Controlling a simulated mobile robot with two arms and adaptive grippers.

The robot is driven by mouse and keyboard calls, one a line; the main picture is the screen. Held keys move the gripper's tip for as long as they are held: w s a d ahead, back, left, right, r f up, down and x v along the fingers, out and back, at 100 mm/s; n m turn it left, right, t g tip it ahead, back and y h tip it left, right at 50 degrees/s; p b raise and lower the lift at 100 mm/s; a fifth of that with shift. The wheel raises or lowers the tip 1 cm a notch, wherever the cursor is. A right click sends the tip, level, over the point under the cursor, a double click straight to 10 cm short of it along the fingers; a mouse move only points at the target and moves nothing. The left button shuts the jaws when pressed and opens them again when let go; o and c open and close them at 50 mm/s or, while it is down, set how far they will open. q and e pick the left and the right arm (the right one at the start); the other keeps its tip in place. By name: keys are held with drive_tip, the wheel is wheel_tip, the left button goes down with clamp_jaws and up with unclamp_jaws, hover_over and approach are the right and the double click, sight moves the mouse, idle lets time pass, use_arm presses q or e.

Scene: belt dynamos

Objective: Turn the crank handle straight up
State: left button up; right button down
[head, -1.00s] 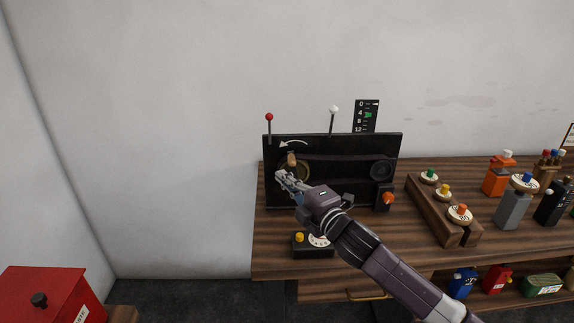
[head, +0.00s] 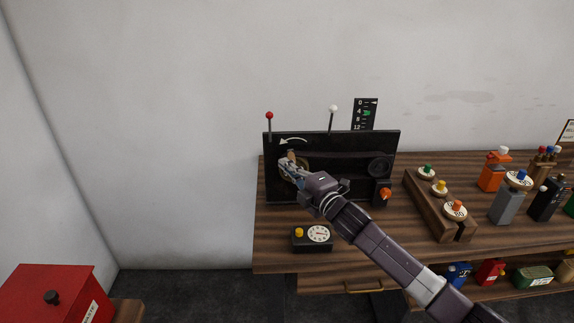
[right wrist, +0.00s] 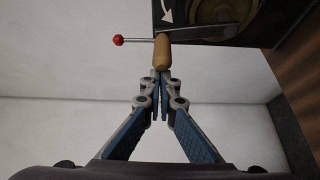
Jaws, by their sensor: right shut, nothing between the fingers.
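The crank handle, a tan wooden grip (right wrist: 162,52), stands out from the brass wheel on the black panel (head: 335,142). In the head view the handle (head: 291,154) is at the upper part of the wheel, below a white curved arrow that points left. My right gripper (head: 286,163) is at the handle, its fingers in front of the wheel and partly hiding it. In the right wrist view the right gripper's fingertips (right wrist: 161,76) are shut together at the free end of the grip, with nothing between them. I cannot tell whether they touch it. My left gripper is not in view.
A red-knobbed lever (head: 269,116) and a white-knobbed lever (head: 333,109) rise behind the panel. A small dial box (head: 312,239) stands in front. A wooden block with coloured knobs (head: 440,200) is at right. A red box (head: 48,297) is at lower left.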

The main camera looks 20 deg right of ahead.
drive_tip(key=shift+s+d+r+m+t+b, duration=0.15)
drive_tip(key=shift+d+m+t+b, duration=0.2)
drive_tip(key=shift+b, duration=0.3)
drive_tip(key=shift+s+d+r+m+t+b, duration=0.15)
drive_tip(key=shift+d+m+b, duration=0.25)
drive_tip(key=shift+b, duration=0.2)
drive_tip(key=shift+f, duration=0.1)
